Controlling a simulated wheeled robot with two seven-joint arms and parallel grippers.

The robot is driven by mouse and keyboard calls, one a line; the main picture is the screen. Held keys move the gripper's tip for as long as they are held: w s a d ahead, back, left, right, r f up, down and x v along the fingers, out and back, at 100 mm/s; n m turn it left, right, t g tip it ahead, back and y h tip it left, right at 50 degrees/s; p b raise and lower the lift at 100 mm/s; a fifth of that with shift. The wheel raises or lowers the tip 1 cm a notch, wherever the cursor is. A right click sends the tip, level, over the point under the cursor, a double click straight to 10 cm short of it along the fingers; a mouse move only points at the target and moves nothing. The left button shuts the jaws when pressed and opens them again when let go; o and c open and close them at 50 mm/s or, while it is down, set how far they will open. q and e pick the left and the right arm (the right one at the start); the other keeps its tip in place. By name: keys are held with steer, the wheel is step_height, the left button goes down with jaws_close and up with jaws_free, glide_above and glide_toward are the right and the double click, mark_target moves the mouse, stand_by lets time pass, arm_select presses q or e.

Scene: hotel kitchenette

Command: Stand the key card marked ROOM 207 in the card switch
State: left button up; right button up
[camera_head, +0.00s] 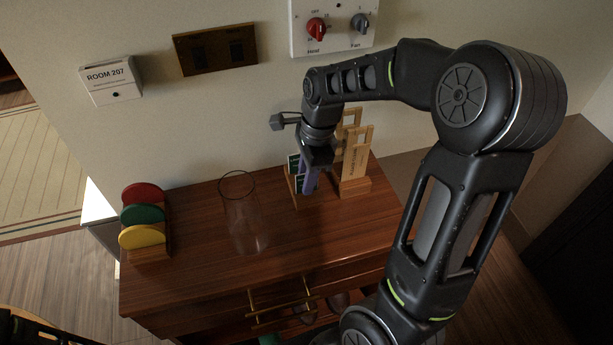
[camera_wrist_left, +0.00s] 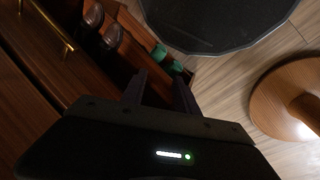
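The card switch is a white box marked ROOM 207 (camera_head: 111,82) on the wall at the upper left, with a small dark spot on its front. Dark green and white cards (camera_head: 299,184) stand in a wooden holder at the back of the wooden cabinet top; their print is too small to read. My right gripper (camera_head: 309,180) points down at these cards, its fingers beside them. The fingers hide part of the cards, and whether they grip one is unclear. My left gripper (camera_wrist_left: 160,92) shows in the left wrist view with its fingers apart and nothing between them.
A tall clear glass (camera_head: 245,215) stands left of the card holder. A rack with red, green and yellow discs (camera_head: 142,236) stands at the left edge. Light wooden frames (camera_head: 356,160) stand right of the cards. A knob panel (camera_head: 332,28) and brown plate (camera_head: 215,50) are on the wall.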

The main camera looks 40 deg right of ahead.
steer(key=shift+s+d+r, duration=0.1)
steer(key=shift+d+r, duration=0.1)
steer(key=shift+r, duration=1.1)
steer(key=shift+s+d+r, duration=0.1)
steer(key=shift+d+r, duration=0.05)
steer(key=shift+r, duration=1.1)
steer(key=shift+d+r, duration=0.2)
steer(key=shift+r, duration=1.1)
